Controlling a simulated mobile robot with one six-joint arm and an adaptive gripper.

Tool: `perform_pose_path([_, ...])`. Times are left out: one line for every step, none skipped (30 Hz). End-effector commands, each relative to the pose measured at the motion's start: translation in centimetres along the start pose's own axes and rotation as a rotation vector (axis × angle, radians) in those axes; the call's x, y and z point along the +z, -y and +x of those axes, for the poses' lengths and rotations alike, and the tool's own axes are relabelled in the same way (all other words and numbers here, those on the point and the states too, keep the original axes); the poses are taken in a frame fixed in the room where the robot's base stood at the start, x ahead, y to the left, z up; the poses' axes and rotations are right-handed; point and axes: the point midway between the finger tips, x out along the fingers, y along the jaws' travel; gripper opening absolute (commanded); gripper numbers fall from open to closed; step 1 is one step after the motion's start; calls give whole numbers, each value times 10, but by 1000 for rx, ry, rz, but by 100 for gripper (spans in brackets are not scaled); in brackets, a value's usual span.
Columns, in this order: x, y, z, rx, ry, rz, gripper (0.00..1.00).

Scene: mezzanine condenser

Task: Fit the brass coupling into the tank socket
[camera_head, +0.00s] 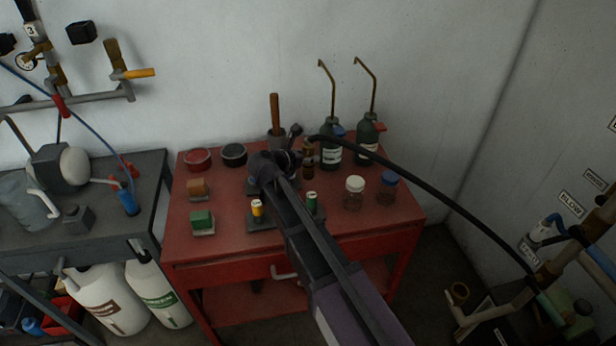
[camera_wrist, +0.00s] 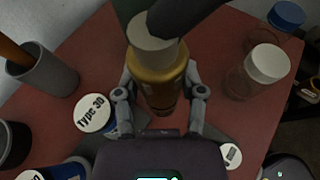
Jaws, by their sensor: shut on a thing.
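The brass coupling (camera_wrist: 160,78) is upright between the fingers of my gripper (camera_wrist: 158,92) in the wrist view. A grey collar and the thick black hose (camera_wrist: 185,14) are at its upper end. In the head view my gripper (camera_head: 290,160) is over the back middle of the red cart, shut on the coupling (camera_head: 308,152), which is partly hidden. The hose (camera_head: 435,190) arcs from there to the pipework at right. I cannot make out the tank socket for certain. The coupling's lower end seems near the cart top; contact is unclear.
The red cart (camera_head: 180,240) carries two oil cans (camera_head: 331,150), jars (camera_head: 354,192), tins (camera_head: 197,160) and small blocks (camera_head: 202,222) around my arm. A grey bench (camera_head: 148,190) stands left. Pipework (camera_head: 545,275) stands at right, with bare floor between it and the cart.

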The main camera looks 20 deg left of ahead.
Motion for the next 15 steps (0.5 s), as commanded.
perform_pose_path([-8, 0, 4, 0, 2, 0, 0])
perform_pose_path([-10, 0, 4, 0, 2, 0, 0])
perform_pose_path([-13, 0, 6, 0, 2, 0, 0])
perform_pose_path([-14, 0, 6, 0, 2, 0, 0])
perform_pose_path([-16, 0, 7, 0, 2, 0, 0])
perform_pose_path([-17, 0, 7, 0, 2, 0, 0])
perform_pose_path([-18, 0, 8, 0, 2, 0, 0])
perform_pose_path([-18, 0, 8, 0, 2, 0, 0])
perform_pose_path([-19, 0, 8, -1, 2, 0, 0])
perform_pose_path([-19, 0, 8, -1, 2, 0, 0])
perform_pose_path([-19, 0, 8, -1, 2, 0, 0])
perform_pose_path([-19, 0, 8, -1, 2, 0, 0])
perform_pose_path([-19, 0, 8, -1, 2, 0, 0])
perform_pose_path([-19, 0, 8, -1, 2, 0, 0])
perform_pose_path([-18, 0, 8, -1, 2, 0, 0])
